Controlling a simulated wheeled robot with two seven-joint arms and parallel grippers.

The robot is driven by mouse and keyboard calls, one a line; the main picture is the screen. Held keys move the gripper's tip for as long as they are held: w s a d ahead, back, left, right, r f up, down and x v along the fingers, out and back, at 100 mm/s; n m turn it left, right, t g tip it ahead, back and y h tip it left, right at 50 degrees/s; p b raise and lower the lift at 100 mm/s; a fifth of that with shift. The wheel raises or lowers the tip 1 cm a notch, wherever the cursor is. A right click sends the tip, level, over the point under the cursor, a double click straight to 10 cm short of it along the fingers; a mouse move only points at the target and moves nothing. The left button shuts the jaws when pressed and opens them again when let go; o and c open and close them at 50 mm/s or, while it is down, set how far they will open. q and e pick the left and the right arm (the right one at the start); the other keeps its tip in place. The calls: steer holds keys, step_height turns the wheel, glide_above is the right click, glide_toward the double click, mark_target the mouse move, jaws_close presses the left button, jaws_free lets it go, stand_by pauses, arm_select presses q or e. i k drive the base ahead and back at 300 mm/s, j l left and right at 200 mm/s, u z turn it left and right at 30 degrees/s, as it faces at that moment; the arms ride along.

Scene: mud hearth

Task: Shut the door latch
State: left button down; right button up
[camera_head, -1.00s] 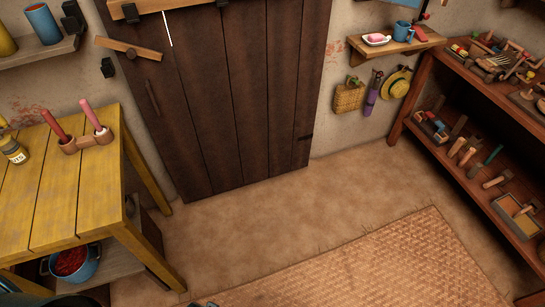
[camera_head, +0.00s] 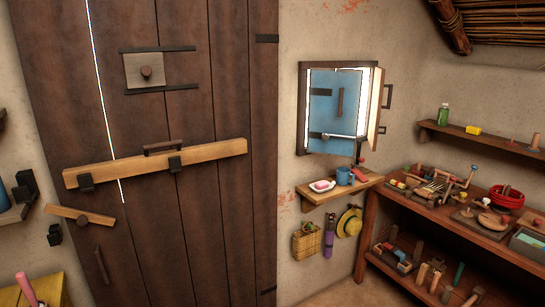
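A short wooden latch bar (camera_head: 68,214) is on the left edge of the brown plank door (camera_head: 215,215), turning on a round pivot. It is tilted, its left end higher than its right. A dark keeper bracket (camera_head: 54,234) is on the wall just below the left end; the bar appears clear of it. A dark vertical handle (camera_head: 101,266) is below the latch. Higher up, a long wooden bar (camera_head: 215,153) with a handle lies across the door in dark brackets. Neither of my grippers is in view.
A small square hatch (camera_head: 132,72) with a knob is on the upper door. Right of the door are a window with a blue shutter (camera_head: 349,99), a small wall shelf (camera_head: 318,195) and a bench of tools (camera_head: 408,205). A yellow table (camera_head: 52,289) is at lower left.

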mark_target(83, 217)
steer(key=u, duration=1.25)
